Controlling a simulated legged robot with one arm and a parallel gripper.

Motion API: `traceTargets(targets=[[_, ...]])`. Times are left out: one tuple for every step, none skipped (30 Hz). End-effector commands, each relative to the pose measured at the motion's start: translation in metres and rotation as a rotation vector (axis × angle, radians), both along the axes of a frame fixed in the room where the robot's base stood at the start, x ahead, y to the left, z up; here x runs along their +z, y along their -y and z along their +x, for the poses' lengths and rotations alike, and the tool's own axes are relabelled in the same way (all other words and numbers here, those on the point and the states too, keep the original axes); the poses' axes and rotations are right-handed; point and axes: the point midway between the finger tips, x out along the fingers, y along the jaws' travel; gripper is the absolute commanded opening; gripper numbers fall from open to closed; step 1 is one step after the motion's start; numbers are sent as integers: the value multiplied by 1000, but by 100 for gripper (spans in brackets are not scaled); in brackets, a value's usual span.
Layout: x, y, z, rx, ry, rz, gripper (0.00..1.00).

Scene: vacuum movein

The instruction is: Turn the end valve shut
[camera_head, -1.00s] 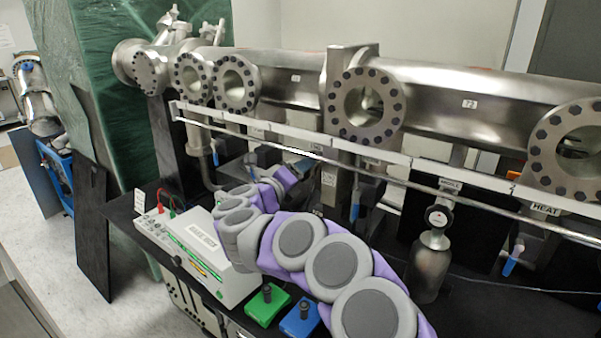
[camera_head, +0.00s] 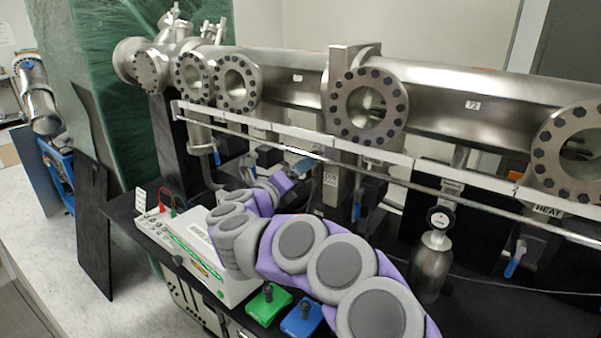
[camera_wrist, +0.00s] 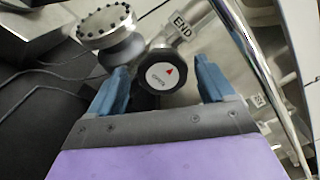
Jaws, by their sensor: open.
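The end valve shows in the wrist view as a black, many-sided knob (camera_wrist: 163,72) with a white face and a red arrow. A metal tag reading END (camera_wrist: 183,24) sits just above it. My gripper (camera_wrist: 162,67) is open, with one blue finger to the left of the knob and one to the right. Gaps show between the fingers and the knob, so it is not clamped. In the head view my arm reaches in under the rail, and I cannot make out the end valve's knob there.
A bolted round flange (camera_wrist: 106,24) stands left of the knob, and a shiny rail (camera_wrist: 243,45) passes on the right. In the head view, a labelled rail (camera_head: 300,150) runs above my arm. A white instrument box (camera_head: 205,252) stands at left, and a metal cylinder (camera_head: 431,268) at right.

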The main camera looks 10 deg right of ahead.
Motion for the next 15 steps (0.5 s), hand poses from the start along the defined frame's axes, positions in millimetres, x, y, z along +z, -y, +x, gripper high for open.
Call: traceTargets(targets=[[2, -9, -7, 5, -1, -1, 82], [2, -14, -11, 8, -3, -2, 82], [1, -21, -17, 10, -4, -2, 82], [2, -26, -22, 8, -3, -2, 82], [2, -30, -27, 6, -2, -2, 82], [1, -37, -33, 8, -3, -2, 82], [1, -42, -38, 8, -4, -2, 82], [1, -47, -43, 8, -4, -3, 82], [1, -54, -49, 9, -4, -4, 82], [1, -59, -53, 10, -5, -3, 82], [0, -64, -58, 10, -5, -2, 82], [1, -69, -65, 6, -5, -2, 82], [1, -74, -70, 6, -5, -2, 82], [0, -79, -74, 7, -3, -4, 82], [0, -85, -80, 7, -2, -3, 82]])
